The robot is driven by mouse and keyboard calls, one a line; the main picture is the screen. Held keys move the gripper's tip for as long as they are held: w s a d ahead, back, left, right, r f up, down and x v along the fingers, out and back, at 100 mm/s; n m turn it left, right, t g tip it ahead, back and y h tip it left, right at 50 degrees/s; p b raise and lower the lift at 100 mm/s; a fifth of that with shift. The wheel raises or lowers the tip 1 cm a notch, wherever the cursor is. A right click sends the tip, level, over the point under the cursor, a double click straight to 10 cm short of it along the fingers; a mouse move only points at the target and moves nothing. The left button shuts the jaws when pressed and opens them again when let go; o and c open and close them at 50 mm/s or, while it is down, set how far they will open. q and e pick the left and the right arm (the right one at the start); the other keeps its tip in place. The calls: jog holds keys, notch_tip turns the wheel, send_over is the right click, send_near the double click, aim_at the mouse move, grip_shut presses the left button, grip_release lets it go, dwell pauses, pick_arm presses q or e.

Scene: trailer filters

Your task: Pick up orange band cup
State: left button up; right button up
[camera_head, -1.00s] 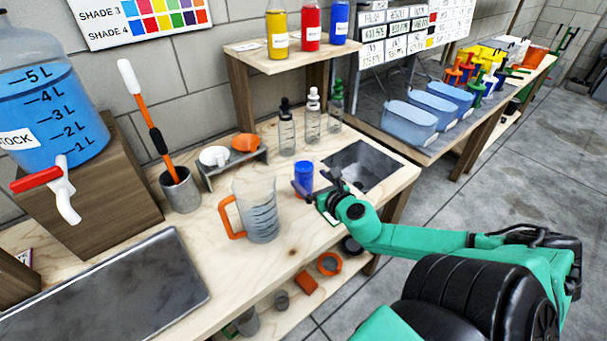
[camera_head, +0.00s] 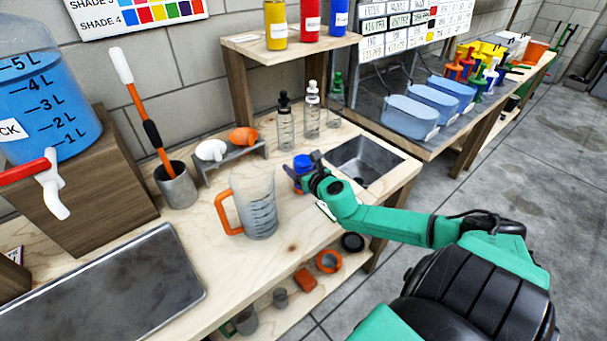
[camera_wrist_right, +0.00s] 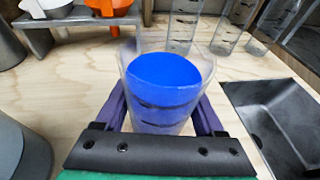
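A clear cup (camera_wrist_right: 162,105) holding blue liquid stands upright on the wooden workbench, left of the sink. It also shows in the head view (camera_head: 301,165), partly covered by my gripper. Dark marks show on its side; I see no orange band, and its lower front is hidden. My right gripper (camera_wrist_right: 162,112) is open around the cup, with one purple finger on each side. The fingers lie close to the cup wall; I cannot tell whether they touch it. My left gripper is in neither view.
A jug (camera_head: 255,205) with an orange handle stands left of the cup. Several dropper bottles (camera_head: 312,112) and a rack (camera_head: 232,160) with a white and an orange piece stand behind. A sink (camera_head: 365,162) lies to the right. The front bench edge runs close by.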

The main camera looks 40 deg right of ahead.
grip_shut()
jog(key=shift+r, duration=0.2)
jog(key=shift+r+p, duration=0.4)
jog(key=shift+r, duration=0.5)
notch_tip(320, 180, up, 18)
jog(key=p, duration=0.9)
